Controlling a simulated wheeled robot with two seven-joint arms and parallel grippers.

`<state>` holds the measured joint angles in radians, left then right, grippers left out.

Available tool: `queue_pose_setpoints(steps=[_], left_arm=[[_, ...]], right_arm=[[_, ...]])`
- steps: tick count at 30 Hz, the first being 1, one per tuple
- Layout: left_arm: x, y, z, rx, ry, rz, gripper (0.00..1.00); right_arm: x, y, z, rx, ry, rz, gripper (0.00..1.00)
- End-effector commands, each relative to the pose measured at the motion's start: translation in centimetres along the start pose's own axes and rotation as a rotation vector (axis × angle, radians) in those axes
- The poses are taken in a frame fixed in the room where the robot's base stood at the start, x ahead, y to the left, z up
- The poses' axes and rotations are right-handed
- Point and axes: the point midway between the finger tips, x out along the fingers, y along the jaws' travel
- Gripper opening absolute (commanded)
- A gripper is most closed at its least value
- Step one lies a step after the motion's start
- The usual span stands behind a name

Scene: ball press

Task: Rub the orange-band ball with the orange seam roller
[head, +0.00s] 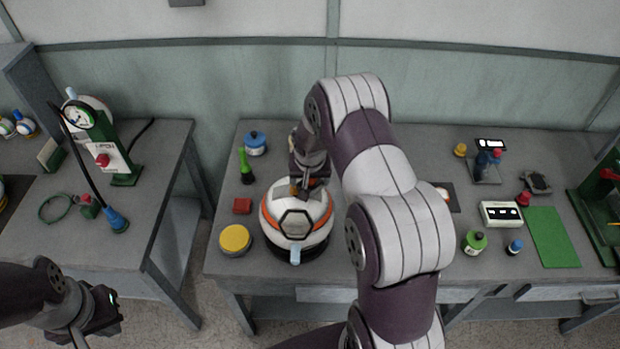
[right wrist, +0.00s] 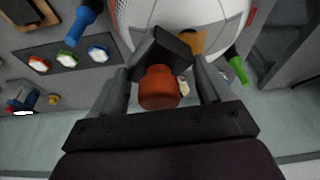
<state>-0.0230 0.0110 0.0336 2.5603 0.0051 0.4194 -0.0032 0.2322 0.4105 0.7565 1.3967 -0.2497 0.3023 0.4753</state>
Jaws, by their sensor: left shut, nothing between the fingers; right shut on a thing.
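The orange-band ball (head: 283,231), white with dark panels, sits on a dark round base on the middle table. My right gripper (head: 308,184) is at the ball's upper far side. It is shut on the orange seam roller, whose orange-brown handle (right wrist: 158,88) shows between the fingers in the right wrist view. The roller's far end lies close against the ball (right wrist: 185,14); I cannot tell if they touch. My left gripper (head: 110,310) is shut and empty at the lower left, away from the ball.
A yellow-lidded tin (head: 235,239), a red block (head: 242,205), a green tool (head: 246,167) and a blue-lidded jar (head: 255,142) stand left of the ball. A green mat (head: 551,238) and a white box (head: 500,214) lie at the right. A green gauge stand (head: 125,165) is on the left table.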

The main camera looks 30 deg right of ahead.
Motion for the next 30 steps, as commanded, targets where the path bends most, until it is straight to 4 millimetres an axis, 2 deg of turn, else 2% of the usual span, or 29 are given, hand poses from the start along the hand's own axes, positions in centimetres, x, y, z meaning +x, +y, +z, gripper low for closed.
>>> queue_pose_setpoints(steps=[1,18,22,30], left_arm=[[-0.8,0.0,-0.1,0.0,0.001,0.0,0.0],[-4.2,0.0,-0.5,0.0,0.001,0.0,0.0],[-4.6,0.0,-0.6,0.0,0.001,0.0,0.0],[-4.6,0.0,-0.6,0.0,0.001,0.0,0.0]], right_arm=[[-1.9,-0.1,-0.8,0.001,0.01,-0.004,0.49],[-6.5,-0.5,-2.8,-0.004,0.008,-0.004,0.49],[-7.2,-0.5,-3.1,-0.004,0.007,-0.005,0.49],[-7.2,-0.6,-3.1,-0.004,0.007,-0.004,0.49]])
